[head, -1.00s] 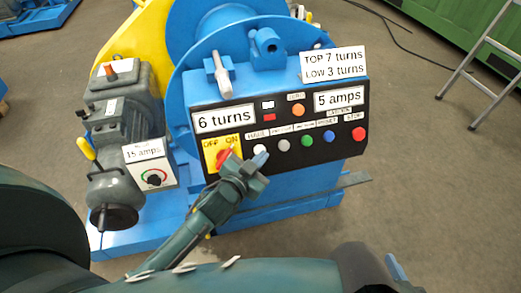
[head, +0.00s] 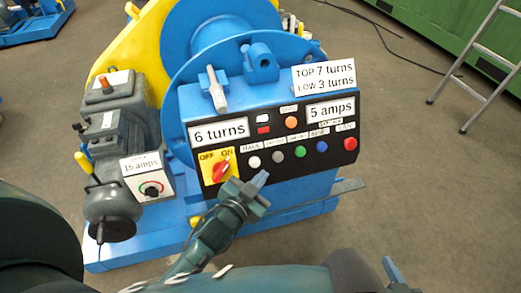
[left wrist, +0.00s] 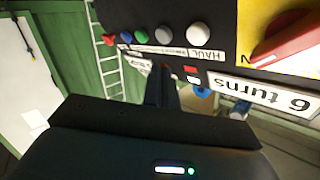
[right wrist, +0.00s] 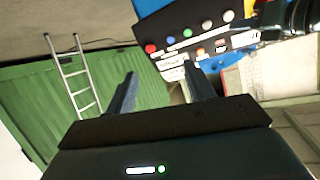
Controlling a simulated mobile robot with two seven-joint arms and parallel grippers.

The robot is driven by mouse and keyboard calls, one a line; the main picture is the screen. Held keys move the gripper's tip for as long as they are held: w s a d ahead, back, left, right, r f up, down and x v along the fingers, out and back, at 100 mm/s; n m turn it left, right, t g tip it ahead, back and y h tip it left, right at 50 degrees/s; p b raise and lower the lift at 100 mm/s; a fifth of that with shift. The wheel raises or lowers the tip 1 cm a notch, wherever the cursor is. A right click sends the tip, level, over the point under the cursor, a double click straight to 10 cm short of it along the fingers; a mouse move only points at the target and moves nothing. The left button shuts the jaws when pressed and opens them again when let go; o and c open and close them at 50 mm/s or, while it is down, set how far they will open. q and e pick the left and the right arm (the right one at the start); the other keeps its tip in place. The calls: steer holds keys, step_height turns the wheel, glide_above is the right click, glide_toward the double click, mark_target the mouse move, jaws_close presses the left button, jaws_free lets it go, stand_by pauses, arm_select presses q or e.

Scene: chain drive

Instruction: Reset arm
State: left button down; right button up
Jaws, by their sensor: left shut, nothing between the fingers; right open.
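My left gripper (head: 256,188) is shut and empty in front of the lower edge of the black control panel (head: 268,174), below the white HAUL button (head: 254,162). It looks apart from the buttons. The red OFF/ON switch (head: 221,170) on its yellow plate is just up and left of it. In the left wrist view the shut fingers (left wrist: 162,85) point toward the panel, with the white button (left wrist: 199,33) near them. My right gripper (right wrist: 158,80) is open and empty in its own wrist view. In the head view only one blue finger (head: 392,270) shows at the bottom.
The panel sits on a blue and yellow winch (head: 220,35). A ladder (head: 475,85) leans by a green container (head: 460,35). Floor to the right is clear.

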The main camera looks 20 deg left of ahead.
arm_select(q)
steer(key=s+r+n+g+p, duration=0.1)
steer(key=s+r+g+p, duration=0.1)
steer(key=s+p, duration=0.3)
steer(key=s+r+n+g+p, duration=0.1)
steer(key=s+p, duration=0.4)
steer(key=s, duration=0.6)
steer(key=shift+a+r+n+g+p, duration=0.3)
steer(key=shift+n+g, duration=0.2)
steer(key=shift+g, duration=0.5)
arm_select(e)
steer(key=shift+s+d+r+n+g+h, duration=0.15)
steer(key=shift+n+g+h, duration=0.1)
steer(key=shift+g, duration=0.35)
steer(key=shift+w+d+n+g+h, duration=0.15)
steer(key=shift+g+h, duration=0.1)
steer(key=shift+g, duration=0.35)
arm_select(q)
steer(key=shift+s, duration=0.1)
arm_select(e)
steer(key=shift+s, duration=0.1)
